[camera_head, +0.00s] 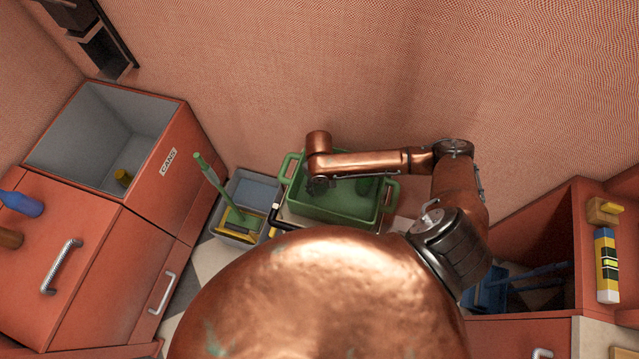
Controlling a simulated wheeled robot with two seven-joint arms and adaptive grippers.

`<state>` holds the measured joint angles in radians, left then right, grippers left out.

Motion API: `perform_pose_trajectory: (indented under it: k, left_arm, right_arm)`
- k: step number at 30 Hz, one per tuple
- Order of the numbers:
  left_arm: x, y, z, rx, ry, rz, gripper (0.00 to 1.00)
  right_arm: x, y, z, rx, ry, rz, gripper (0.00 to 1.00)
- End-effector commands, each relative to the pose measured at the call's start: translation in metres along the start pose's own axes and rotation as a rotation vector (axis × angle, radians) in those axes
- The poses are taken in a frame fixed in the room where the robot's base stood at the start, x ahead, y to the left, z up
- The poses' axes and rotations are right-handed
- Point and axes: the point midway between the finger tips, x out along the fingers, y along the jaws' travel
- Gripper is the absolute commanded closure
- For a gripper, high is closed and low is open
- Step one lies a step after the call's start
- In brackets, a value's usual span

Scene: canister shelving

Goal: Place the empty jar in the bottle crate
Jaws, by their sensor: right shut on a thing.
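The green bottle crate (329,206) is an open-topped box with a handle at each end, standing near the wall in the middle of the view. My right arm reaches in from the right above it. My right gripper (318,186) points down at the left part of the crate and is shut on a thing. The wrist and fingers hide what it holds, so I cannot make out the empty jar. My left gripper is out of view.
A grey bin (243,190) with a green-handled tool (208,178) stands left of the crate. An open red cabinet box (152,150) labelled "CANS" is further left. A red shelf unit (540,235) with blue items is at right. The patterned wall rises behind the crate.

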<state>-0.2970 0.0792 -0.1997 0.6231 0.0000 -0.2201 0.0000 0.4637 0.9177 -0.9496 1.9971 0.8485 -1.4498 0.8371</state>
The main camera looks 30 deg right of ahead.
Motion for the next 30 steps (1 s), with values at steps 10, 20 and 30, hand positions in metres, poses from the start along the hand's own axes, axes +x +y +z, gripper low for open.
perform_pose_trajectory:
  k: [10,20,30]
  left_arm:
    - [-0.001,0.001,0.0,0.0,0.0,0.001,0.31]
    - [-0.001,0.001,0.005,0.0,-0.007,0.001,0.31]
    - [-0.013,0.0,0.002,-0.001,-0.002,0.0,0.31]
  right_arm:
    - [0.003,0.0,0.0,0.001,-0.001,0.0,0.36]
    - [0.002,0.0,0.0,0.0,0.0,0.0,0.33]
    - [-0.05,0.0,-0.001,0.0,0.004,0.0,0.33]
